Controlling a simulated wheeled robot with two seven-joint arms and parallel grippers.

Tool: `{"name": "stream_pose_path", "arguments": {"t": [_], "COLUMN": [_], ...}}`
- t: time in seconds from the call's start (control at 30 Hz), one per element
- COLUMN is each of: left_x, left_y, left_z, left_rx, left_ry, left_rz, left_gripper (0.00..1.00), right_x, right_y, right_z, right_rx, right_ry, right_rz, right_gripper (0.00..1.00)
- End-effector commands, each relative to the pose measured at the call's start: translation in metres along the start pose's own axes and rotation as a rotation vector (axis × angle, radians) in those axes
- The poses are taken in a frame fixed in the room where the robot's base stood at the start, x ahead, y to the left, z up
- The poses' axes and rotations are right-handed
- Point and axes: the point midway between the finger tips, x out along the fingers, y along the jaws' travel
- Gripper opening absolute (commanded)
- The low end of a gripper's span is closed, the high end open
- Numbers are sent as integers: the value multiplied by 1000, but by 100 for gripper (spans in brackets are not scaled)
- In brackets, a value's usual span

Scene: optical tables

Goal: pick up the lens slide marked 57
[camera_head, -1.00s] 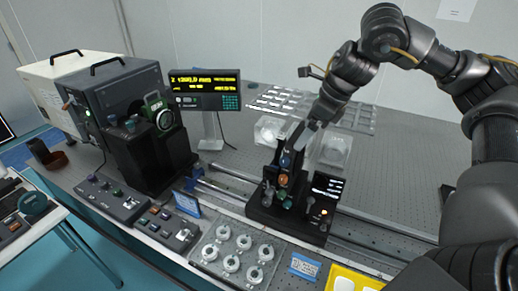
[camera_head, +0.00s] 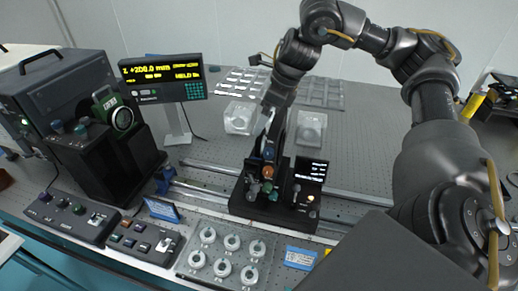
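No number 57 is readable on any piece here, so I cannot single out that slide. Several round lens pieces sit in a clear tray (camera_head: 203,272) at the front. Several flat pieces with white labels lie in a rack (camera_head: 322,92) at the back. My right gripper (camera_head: 273,128) points down at the back of the black bench mount (camera_head: 272,208), which carries small coloured knobs. Its fingertips are small and partly hidden, so I cannot tell whether they are open or hold anything. My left gripper is not in view.
A display (camera_head: 162,80) with yellow text stands behind a black instrument (camera_head: 100,145). Two clear boxes (camera_head: 239,118) flank my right gripper. Control boxes (camera_head: 145,238) and a blue label (camera_head: 300,257) line the front. Rails (camera_head: 215,178) cross the table.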

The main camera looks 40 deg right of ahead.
Motion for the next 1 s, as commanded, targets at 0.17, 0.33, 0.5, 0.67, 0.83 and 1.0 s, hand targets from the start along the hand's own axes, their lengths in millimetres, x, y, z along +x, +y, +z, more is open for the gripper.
{"name": "stream_pose_path", "arguments": {"t": [0.17,0.33,0.5,0.67,0.83,1.0], "left_x": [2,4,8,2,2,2], "left_y": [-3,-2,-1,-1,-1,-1], "left_z": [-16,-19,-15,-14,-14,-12], "left_rx": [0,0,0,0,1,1], "left_ry": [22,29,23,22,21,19], "left_rz": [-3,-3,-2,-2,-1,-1], "left_gripper": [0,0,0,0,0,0], "right_x": [4,14,36,51,56,56], "right_y": [-1,-2,-5,-6,-6,-6], "right_z": [-1,-1,-3,-3,-2,-2], "right_rx": [3,3,4,5,4,4], "right_ry": [-1,1,2,3,-1,-1], "right_rz": [-1,1,2,-1,-3,-2], "right_gripper": [91,91,91,91,91,86]}}
